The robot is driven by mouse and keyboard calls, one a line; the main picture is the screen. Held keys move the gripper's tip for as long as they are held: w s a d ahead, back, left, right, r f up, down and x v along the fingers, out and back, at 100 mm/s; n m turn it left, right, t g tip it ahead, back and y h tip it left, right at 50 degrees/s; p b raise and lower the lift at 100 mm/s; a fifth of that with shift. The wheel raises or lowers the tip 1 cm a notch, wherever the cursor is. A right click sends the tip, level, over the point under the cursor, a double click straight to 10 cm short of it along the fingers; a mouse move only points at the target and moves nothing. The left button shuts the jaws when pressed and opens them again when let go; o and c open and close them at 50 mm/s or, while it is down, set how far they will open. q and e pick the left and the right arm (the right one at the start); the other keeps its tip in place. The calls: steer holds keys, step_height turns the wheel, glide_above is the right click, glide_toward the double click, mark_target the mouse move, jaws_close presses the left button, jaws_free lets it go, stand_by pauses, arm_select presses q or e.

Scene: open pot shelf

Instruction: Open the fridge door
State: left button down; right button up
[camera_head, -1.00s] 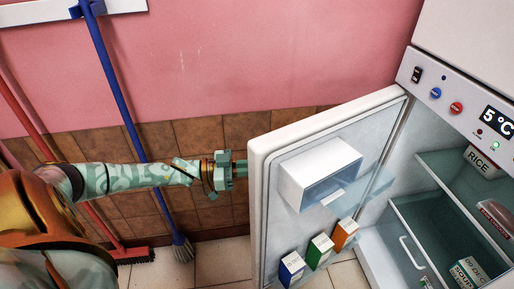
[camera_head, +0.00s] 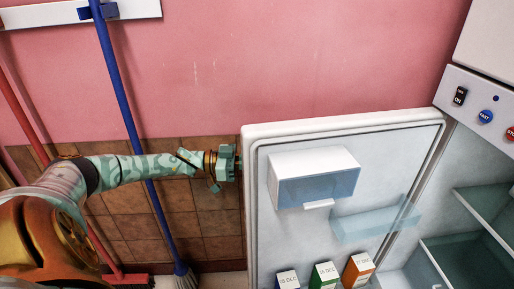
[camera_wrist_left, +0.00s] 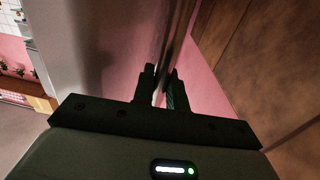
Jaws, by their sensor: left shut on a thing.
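The white fridge door (camera_head: 400,150) stands wide open in the head view, its inner face towards me. My left gripper (camera_head: 238,163) reaches in from the left to the door's free edge. In the left wrist view my left gripper (camera_wrist_left: 164,88) has its dark fingers shut around a thin upright bar, which looks like the door handle (camera_wrist_left: 170,45). The door's outer side and handle are hidden in the head view. The fridge body (camera_head: 485,100) is at the right, with its shelves in sight. My right gripper is not in view.
The door holds a white bin (camera_head: 313,175) and blue, green (camera_head: 324,275) and orange cartons.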

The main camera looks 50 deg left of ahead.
arm_select(q)
steer(key=c, duration=1.5)
jaws_free()
steer(key=shift+s, duration=0.1)
steer(key=p+v, duration=0.2)
steer(key=v, duration=0.5)
steer(key=shift+s+a, duration=0.1)
steer(key=shift+a, duration=0.1)
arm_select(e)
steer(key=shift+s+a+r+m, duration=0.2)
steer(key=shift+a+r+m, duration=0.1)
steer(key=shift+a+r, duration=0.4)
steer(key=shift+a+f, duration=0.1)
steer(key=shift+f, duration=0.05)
